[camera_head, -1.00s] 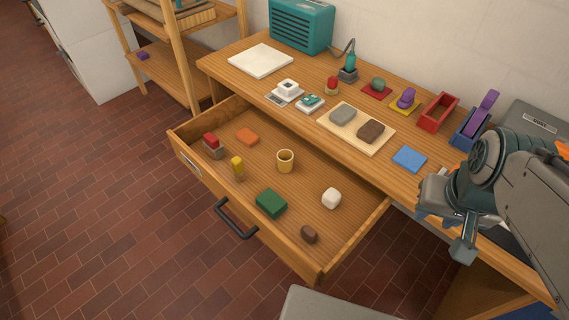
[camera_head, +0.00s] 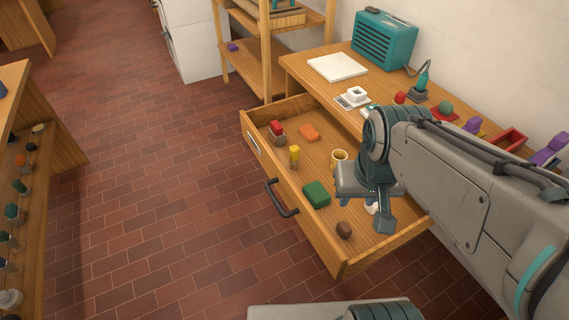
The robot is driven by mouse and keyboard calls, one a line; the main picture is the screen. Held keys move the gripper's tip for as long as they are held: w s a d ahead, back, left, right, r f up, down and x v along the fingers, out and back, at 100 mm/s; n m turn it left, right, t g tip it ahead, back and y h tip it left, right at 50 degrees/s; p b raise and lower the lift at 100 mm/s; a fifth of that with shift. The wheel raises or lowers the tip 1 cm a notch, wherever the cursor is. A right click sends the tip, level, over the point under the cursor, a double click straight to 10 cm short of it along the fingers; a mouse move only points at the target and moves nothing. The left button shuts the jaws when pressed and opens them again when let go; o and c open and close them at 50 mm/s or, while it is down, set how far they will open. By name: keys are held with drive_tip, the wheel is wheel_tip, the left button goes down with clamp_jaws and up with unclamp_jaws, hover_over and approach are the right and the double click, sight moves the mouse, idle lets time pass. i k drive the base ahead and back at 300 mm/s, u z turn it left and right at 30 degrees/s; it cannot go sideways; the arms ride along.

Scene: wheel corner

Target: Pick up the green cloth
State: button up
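The green cloth (camera_head: 316,194) looks like a compact folded block. It lies on the floor of the open drawer (camera_head: 300,215), near the front wall by the handle. Nothing is seen held.
The desk (camera_head: 310,82) stands behind. Brick floor (camera_head: 170,200) is clear at left.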

sight(315, 194)
drive_tip(key=u, duration=0.05)
drive_tip(key=k, duration=1.05)
drive_tip(key=u, duration=1.05)
drive_tip(key=i, duration=1)
drive_tip(key=z, duration=0.6)
drive_tip(key=i, duration=0.85)
drive_tip(key=z, duration=0.9)
